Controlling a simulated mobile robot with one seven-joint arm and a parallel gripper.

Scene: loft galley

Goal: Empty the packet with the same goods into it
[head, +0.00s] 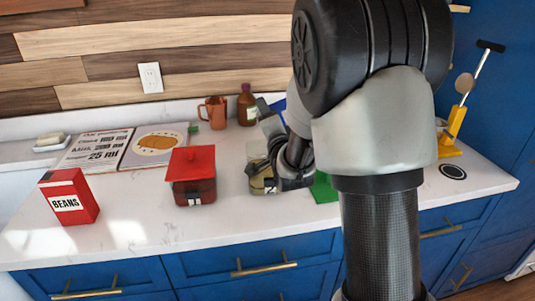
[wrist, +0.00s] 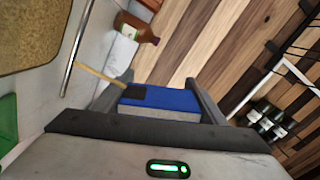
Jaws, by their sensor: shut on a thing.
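My gripper (wrist: 159,80) is shut on a blue packet (wrist: 165,99), which also shows partly behind my gripper in the head view (head: 279,104). The packet is tilted, with a dark patch like an open mouth at its left in the wrist view. A thin tan streak runs from that patch toward the rim of an open clear canister (head: 262,184); it looks like goods pouring. Grainy golden-brown contents (wrist: 30,30) show in the canister. A red-lidded canister (head: 192,178) stands to its left. A red BEANS packet (head: 68,197) stands upright at the far left.
A green lid (head: 323,188) lies on the counter right of the open canister. A copper jug (head: 213,113) and brown bottle (head: 246,105) stand behind. An open book (head: 122,150) lies at the back left. A yellow stand (head: 452,132) is at the right.

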